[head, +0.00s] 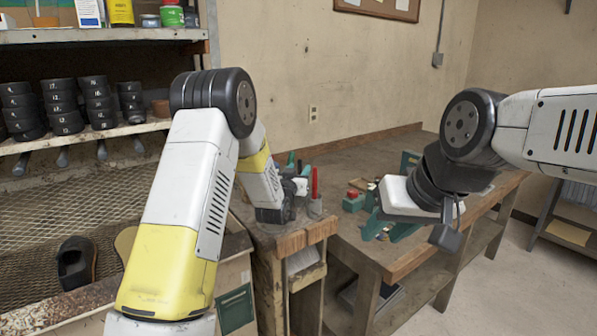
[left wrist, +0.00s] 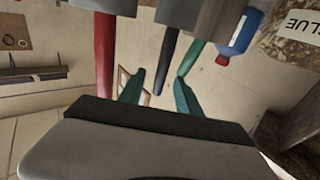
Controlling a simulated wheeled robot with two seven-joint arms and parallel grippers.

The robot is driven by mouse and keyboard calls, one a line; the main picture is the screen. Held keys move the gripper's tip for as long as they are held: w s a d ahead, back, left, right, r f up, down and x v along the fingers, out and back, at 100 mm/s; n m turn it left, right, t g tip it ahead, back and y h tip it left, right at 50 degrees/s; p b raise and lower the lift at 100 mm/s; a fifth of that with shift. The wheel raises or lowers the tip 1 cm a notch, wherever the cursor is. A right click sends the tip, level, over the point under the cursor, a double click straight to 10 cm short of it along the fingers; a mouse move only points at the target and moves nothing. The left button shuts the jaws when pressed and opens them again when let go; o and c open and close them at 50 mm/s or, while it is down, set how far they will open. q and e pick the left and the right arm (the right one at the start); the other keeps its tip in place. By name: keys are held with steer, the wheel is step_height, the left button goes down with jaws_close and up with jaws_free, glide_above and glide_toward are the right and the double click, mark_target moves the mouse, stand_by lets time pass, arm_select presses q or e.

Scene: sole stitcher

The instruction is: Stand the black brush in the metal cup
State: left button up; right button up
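The black brush (left wrist: 168,58) shows in the left wrist view as a dark handle running from a grey holder (left wrist: 190,14). My left gripper (left wrist: 160,92) has its two green fingers apart, one on either side of the handle in that view; I see no clear contact. In the head view the left gripper (head: 299,182) is at the bench corner, partly hidden by its own arm. A grey metal cup (head: 315,208) with a red handle (head: 315,180) stands beside it. My right gripper (head: 387,228) appears open and empty over the bench.
A green handle (left wrist: 194,57) and a blue bottle (left wrist: 238,36) with a red cap are close to the left gripper. Teal and red items (head: 354,200) lie on the bench (head: 340,165). A shelf with black rolls (head: 62,105) and a black shoe (head: 76,262) are at left.

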arm_select(q)
steer(key=v, duration=0.7)
steer(key=shift+s, duration=0.4)
steer(key=shift+a, duration=0.1)
steer(key=s+a+r+n+g+y, duration=0.1)
steer(key=s+a+r+g, duration=0.25)
steer(key=s, duration=0.25)
steer(key=s+a+r+n+g+y, duration=0.1)
steer(key=s+a+r+g, duration=0.1)
steer(key=s+a+r, duration=0.3)
steer(key=s+a+g, duration=0.3)
steer(key=s+g, duration=0.3)
steer(key=s, duration=2)
steer(key=shift+s+y, duration=0.3)
